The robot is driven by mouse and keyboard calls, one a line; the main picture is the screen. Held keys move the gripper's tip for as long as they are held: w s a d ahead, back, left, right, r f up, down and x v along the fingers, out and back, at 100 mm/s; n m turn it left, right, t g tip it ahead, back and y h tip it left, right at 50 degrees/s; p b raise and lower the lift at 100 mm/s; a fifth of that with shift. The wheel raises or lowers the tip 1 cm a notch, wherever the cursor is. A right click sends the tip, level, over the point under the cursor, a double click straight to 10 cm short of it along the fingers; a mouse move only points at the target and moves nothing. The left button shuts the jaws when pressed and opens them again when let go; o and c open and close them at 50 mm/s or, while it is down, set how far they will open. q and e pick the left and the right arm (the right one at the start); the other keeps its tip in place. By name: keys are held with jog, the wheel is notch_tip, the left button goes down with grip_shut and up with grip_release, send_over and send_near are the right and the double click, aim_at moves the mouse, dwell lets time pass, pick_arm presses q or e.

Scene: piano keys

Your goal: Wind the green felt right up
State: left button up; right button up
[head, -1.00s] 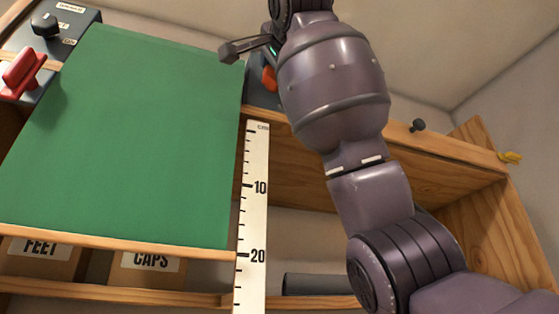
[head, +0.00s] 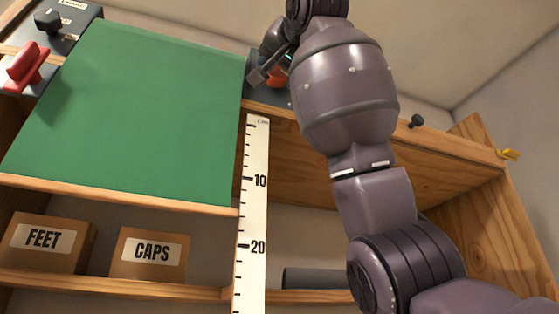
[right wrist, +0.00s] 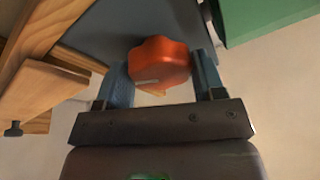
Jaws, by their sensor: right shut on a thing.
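The green felt (head: 135,110) hangs as a flat sheet with a wooden bar (head: 120,194) along its bottom edge. The bar is level with about the middle of the ruler's (head: 256,200) stretch between 10 and 20. My right gripper (head: 270,73) is at the felt's upper right corner, partly hidden by my arm. It is shut on an orange knob (head: 278,80). In the right wrist view the orange knob (right wrist: 158,64) sits between the two fingers (right wrist: 163,82), with a pale line on its face. My left gripper is not in view.
A red handle (head: 25,66) and a black knob (head: 48,21) are at the upper left. Boxes marked FEET (head: 42,240) and CAPS (head: 151,252) stand on the shelf (head: 110,285) below the felt. A dark roll (head: 318,278) lies right of the ruler.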

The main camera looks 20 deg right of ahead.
jog(key=n+y, duration=0.1)
jog(key=n, duration=0.2)
jog(key=n+y, duration=0.1)
jog(key=n, duration=0.3)
jog(key=shift+n+y+p, duration=0.3)
jog(key=shift+y+p, duration=0.05)
jog(key=shift+y, duration=0.05)
jog(key=n+g+y, duration=0.1)
jog(key=n, duration=0.2)
jog(key=shift+r+p, duration=0.1)
jog(key=shift+p, duration=0.3)
jog(key=n+g+p, duration=0.1)
jog(key=n, duration=0.4)
jog(key=n+g+y+p, duration=0.1)
jog(key=n+p, duration=0.1)
jog(key=n, duration=0.4)
jog(key=shift+g, duration=0.4)
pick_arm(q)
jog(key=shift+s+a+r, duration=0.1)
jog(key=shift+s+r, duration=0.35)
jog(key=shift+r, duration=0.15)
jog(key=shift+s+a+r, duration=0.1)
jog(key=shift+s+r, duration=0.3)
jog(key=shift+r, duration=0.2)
pick_arm(e)
jog(key=n, duration=0.2)
jog(key=n+g, duration=0.1)
jog(key=n, duration=0.2)
jog(key=shift+a+n+g, duration=0.15)
jog(key=shift+n+g, duration=0.15)
